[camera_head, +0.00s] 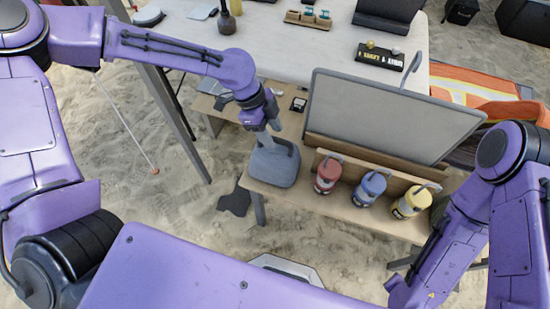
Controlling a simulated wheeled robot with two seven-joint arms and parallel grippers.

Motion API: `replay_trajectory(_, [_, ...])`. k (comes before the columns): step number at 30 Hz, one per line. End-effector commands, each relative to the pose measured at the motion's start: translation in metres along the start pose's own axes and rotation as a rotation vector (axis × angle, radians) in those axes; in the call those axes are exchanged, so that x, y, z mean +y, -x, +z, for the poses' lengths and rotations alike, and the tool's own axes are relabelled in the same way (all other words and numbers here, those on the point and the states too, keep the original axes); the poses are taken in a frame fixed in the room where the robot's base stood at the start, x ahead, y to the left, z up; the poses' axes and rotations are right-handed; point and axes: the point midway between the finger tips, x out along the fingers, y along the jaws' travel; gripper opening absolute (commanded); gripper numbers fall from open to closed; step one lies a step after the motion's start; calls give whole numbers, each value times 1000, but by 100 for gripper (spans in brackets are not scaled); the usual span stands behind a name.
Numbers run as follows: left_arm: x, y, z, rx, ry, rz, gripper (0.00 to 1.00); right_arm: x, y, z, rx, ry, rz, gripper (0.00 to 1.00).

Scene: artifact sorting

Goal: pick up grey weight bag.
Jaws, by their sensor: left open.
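The grey weight bag (274,167) is a squat blue-grey block with a handle on top. It sits at the left end of the low wooden bench (325,196). My left gripper (268,136) points down at the bag's top, by the handle. It is open. I cannot tell whether its fingers touch the handle, and they partly hide the bag's top. My right arm comes in at the lower right, but its gripper does not show.
Red (326,177), blue (369,190) and yellow (411,202) canisters stand in a row right of the bag. A large grey panel (390,115) stands behind them. A white table (290,45) holds small items at the back. Sand is clear at front left.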

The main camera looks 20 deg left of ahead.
Motion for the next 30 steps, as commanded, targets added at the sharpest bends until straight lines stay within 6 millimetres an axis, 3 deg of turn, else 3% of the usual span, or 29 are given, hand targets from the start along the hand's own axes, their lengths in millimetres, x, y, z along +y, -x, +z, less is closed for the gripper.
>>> replay_trajectory(4, [2, -28, 2, -1, 1, 3, 49, 0, -4, 2, 0, 0, 0, 43])
replay_trajectory(12, [1, -34, 2, 0, 4, -2, 49, 0, -4, 1, 0, 0, 0, 43])
replay_trajectory(13, [1, -34, 2, 0, 4, -2, 46, 0, -4, 1, 0, 0, 0, 43])
replay_trajectory(17, [1, -34, 2, 0, 5, -1, 3, 0, -4, 1, 0, 0, 0, 43])
replay_trajectory(18, [2, -34, 2, 0, 5, -1, 0, 0, -4, 1, 0, 0, 0, 43])
replay_trajectory(30, [2, -34, 2, -1, 4, -1, 0, 0, -4, 1, 0, 0, 0, 43])
